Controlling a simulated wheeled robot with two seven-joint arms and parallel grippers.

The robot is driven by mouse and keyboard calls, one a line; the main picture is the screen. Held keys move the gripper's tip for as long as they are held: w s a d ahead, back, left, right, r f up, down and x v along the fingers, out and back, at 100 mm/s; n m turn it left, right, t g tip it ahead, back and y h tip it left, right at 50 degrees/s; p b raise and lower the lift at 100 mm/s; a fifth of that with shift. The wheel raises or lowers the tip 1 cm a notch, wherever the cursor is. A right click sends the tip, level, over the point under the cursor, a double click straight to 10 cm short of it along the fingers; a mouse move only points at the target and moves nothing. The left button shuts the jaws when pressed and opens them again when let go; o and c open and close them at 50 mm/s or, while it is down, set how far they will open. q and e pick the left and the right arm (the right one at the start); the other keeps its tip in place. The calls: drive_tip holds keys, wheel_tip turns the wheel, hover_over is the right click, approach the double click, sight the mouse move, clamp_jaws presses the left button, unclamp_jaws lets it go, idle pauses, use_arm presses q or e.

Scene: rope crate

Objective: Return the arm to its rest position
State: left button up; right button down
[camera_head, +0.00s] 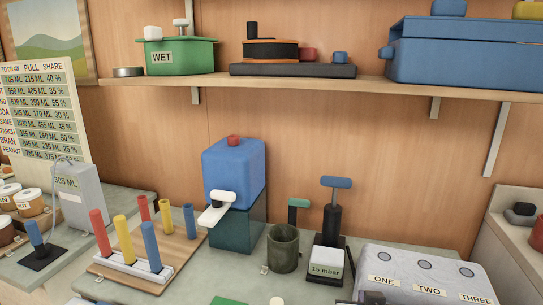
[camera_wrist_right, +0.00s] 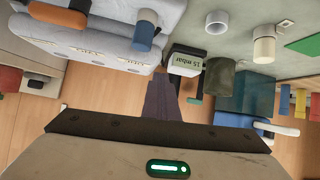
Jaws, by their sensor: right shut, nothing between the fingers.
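My right gripper (camera_wrist_right: 162,90) shows in the right wrist view as dark fingers closed together with nothing between them. The fingers point toward the pump with the "15 mbar" label (camera_wrist_right: 186,62) and appear apart from it. A small dark shape at the bottom edge there may be part of my right arm, but I cannot tell. My left gripper is in neither view.
A white block labelled ONE, TWO, THREE (camera_head: 424,272) stands right of the pump. A grey-green mug (camera_head: 283,248), a blue and teal dispenser (camera_head: 236,180) and a peg board (camera_head: 150,262) stand to the left. A shelf (camera_head: 300,85) holding boxes runs above.

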drive_tip(key=s+d+f+n+g+y, duration=0.15)
drive_tip(key=s+f, duration=0.35)
drive_tip(key=s, duration=0.5)
drive_tip(key=s+f+n+g+y, duration=0.1)
drive_tip(key=s+f+g, duration=0.25)
drive_tip(key=s, duration=0.55)
drive_tip(key=s+d+f+n+g+y, duration=0.15)
drive_tip(key=s+f, duration=0.35)
drive_tip(key=s, duration=0.5)
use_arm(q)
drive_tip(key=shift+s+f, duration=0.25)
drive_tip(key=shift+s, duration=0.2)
use_arm(e)
drive_tip(key=w+a+f+t, duration=0.1)
drive_tip(key=a+f+t, duration=0.1)
drive_tip(key=f, duration=0.4)
drive_tip(key=w+a+f+t+y, duration=0.1)
drive_tip(key=w+a+f+t, duration=0.1)
drive_tip(key=a+f, duration=0.2)
wheel_tip(320, 180, down, 2)
drive_tip(key=shift+f, duration=0.15)
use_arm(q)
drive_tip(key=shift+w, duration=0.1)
use_arm(e)
drive_tip(key=shift+w, duration=0.1)
